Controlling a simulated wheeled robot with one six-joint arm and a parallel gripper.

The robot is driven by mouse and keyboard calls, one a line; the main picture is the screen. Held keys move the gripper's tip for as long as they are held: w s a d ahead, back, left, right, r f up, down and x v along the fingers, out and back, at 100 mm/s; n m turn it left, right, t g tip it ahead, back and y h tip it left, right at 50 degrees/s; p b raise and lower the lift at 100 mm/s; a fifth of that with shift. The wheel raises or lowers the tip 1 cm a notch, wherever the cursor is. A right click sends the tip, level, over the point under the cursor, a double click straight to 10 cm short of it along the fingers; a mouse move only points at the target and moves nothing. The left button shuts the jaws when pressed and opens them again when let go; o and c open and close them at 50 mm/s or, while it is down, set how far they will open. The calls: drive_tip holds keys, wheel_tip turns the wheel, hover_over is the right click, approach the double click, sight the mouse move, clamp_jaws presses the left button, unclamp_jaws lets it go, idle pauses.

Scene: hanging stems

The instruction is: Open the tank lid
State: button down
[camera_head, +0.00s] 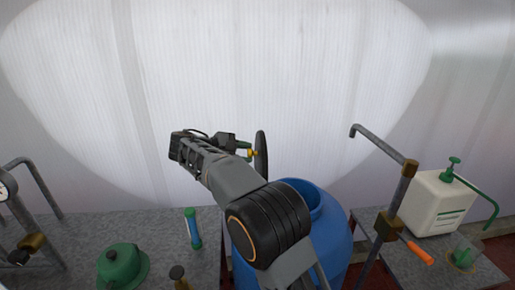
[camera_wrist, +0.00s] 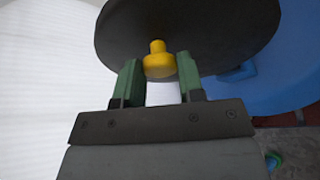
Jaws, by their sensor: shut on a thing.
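The blue tank (camera_head: 335,240) stands behind my arm in the head view, partly hidden by it. Its round mouth shows uncovered at the top. The dark round lid (camera_head: 261,155) stands on edge, nearly upright, at the left of the mouth. The wrist view shows the lid's dark face (camera_wrist: 205,30) with a yellow knob (camera_wrist: 158,62), and the blue tank (camera_wrist: 280,60) behind it. My gripper (camera_head: 247,150) has its green fingers (camera_wrist: 158,72) on either side of the knob, shut on it.
A green domed object (camera_head: 122,265) and a green-capped tube (camera_head: 193,228) are on the grey bench at left. A pipe stand (camera_head: 400,190) rises right of the tank, beside a white pump bottle (camera_head: 437,205). A gauge (camera_head: 5,188) is at far left.

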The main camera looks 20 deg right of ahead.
drive_tip(key=shift+w+a+f+h+p, duration=0.15)
drive_tip(key=shift+a+h, duration=0.2)
drive_tip(key=shift+a, duration=0.2)
drive_tip(key=shift+a+f+h+p, duration=0.15)
drive_tip(key=shift+a+h, duration=0.2)
drive_tip(key=shift+a, duration=0.15)
drive_tip(key=c, duration=0.9)
unclamp_jaws()
drive_tip(key=shift+d, duration=0.15)
drive_tip(key=shift+c, duration=0.2)
drive_tip(key=shift+o, duration=0.9)
drive_tip(key=shift+a, duration=0.25)
drive_tip(key=w+b+v, duration=0.1)
drive_tip(key=v, duration=0.6)
drive_tip(key=shift+s+a, duration=0.15)
drive_tip(key=shift+s, duration=0.3)
